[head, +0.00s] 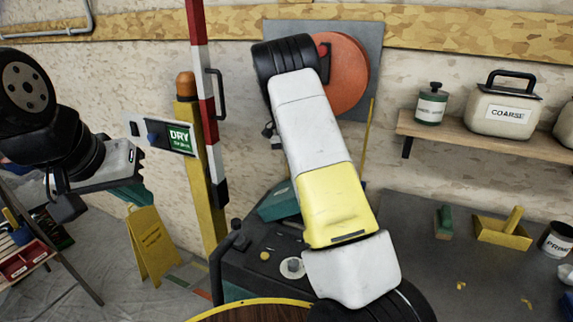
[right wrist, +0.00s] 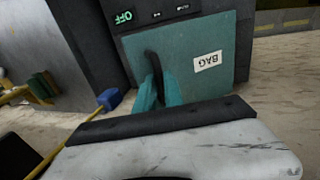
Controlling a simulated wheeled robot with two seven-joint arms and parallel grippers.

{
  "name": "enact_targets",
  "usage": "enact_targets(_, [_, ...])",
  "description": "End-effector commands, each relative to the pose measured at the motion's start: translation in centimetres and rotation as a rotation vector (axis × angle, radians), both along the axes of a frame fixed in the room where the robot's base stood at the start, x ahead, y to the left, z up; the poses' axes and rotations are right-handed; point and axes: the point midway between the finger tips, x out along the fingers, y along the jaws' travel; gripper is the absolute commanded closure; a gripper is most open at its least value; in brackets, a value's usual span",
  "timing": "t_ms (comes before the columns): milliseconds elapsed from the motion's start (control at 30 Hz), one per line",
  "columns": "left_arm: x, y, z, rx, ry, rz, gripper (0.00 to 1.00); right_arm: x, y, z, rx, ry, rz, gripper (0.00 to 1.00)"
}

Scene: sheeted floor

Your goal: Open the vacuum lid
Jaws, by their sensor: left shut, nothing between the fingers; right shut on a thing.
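In the right wrist view the vacuum lid (right wrist: 190,85) is a teal panel with a white "BAG" label, beside a dark grey body (right wrist: 75,40). A black curved handle (right wrist: 153,62) stands on the lid. My right gripper (right wrist: 161,86) is shut on this handle, its teal fingers on either side of its lower part. In the head view my right forearm hides this gripper. A teal part (head: 280,204) shows beside the forearm there; how far the lid is raised I cannot tell. My left gripper (head: 130,194) is shut and empty at the left, away from the lid.
A red-and-white post (head: 201,90) and a yellow post (head: 212,180) with a "DRY" panel (head: 178,138) stand between my arms. A yellow floor sign (head: 150,243) stands below my left gripper. A shelf (head: 470,138) and a cluttered bench (head: 430,270) are at right.

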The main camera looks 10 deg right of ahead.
Motion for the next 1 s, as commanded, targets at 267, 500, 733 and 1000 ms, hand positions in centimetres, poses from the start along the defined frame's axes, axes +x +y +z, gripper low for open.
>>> enact_targets(267, [0.0,0.0,0.0,0.000,0.000,0.000,1.00,0.1,0.4,-0.3,0.005,-0.003,0.004,0.66])
enact_targets(500, [0.0,0.0,0.0,0.000,0.000,0.000,1.00,0.1,0.2,-0.2,0.004,-0.002,0.003,0.66])
enact_targets(733, [0.0,0.0,0.0,0.000,0.000,0.000,1.00,0.6,0.7,1.9,0.004,-0.005,0.005,0.66])
enact_targets(1000, [0.0,0.0,0.0,0.000,0.000,0.000,1.00,1.4,1.9,6.1,0.004,-0.005,0.006,0.66])
